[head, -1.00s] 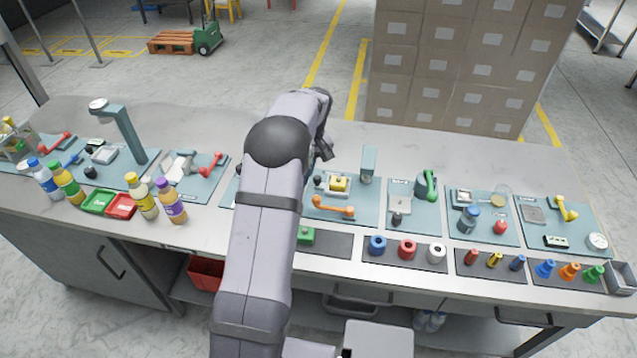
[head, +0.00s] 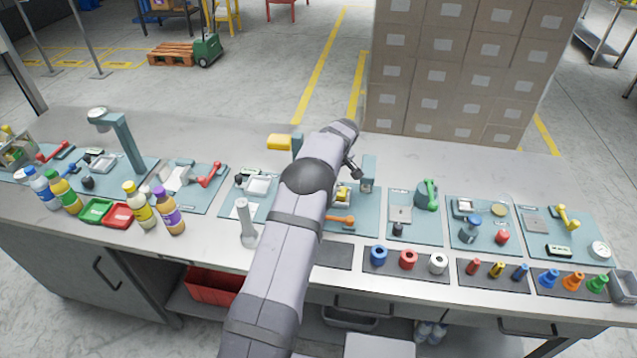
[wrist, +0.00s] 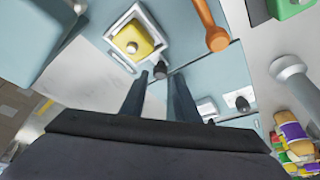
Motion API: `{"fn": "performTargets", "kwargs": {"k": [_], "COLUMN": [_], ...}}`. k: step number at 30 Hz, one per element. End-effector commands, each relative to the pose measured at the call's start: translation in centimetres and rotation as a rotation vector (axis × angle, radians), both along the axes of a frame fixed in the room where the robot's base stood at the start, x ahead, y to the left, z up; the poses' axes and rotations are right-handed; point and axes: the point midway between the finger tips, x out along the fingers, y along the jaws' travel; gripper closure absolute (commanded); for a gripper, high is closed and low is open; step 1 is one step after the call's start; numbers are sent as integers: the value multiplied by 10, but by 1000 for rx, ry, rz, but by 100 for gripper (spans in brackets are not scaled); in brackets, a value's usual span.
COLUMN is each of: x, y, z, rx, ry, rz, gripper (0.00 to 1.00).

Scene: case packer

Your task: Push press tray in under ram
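The press tray (wrist: 112,32) is a pale square frame holding a yellow block (wrist: 133,42) with a round knob. In the head view the yellow block (head: 343,197) shows beside my arm, which partly hides the tray. A dark knob (wrist: 160,71) sits at the tray's near corner. My gripper (wrist: 158,80) is open, its two fingers apart, with the dark knob just beyond and between the fingertips; contact cannot be told. A teal press column (head: 368,172) stands by the tray; the ram is not clearly visible.
An orange lever (head: 340,220) lies in front of the tray and also shows in the wrist view (wrist: 212,30). A grey pedestal (head: 247,220) stands left of my arm. A green-handled device (head: 428,194) is to the right.

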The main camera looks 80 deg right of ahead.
Motion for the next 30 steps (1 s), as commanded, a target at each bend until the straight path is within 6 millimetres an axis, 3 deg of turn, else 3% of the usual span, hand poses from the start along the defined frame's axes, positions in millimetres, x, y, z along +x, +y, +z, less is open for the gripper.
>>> {"fn": "performTargets", "kwargs": {"k": [9,22,26,30], "x": [8,9,9,8], "y": [-7,-8,-8,-8], "z": [-25,-31,-30,-31], "rx": [1,0,0,0], "ry": [-1,0,0,0], "rz": [-1,-1,-1,-1], "gripper": [71,71,100,100]}}
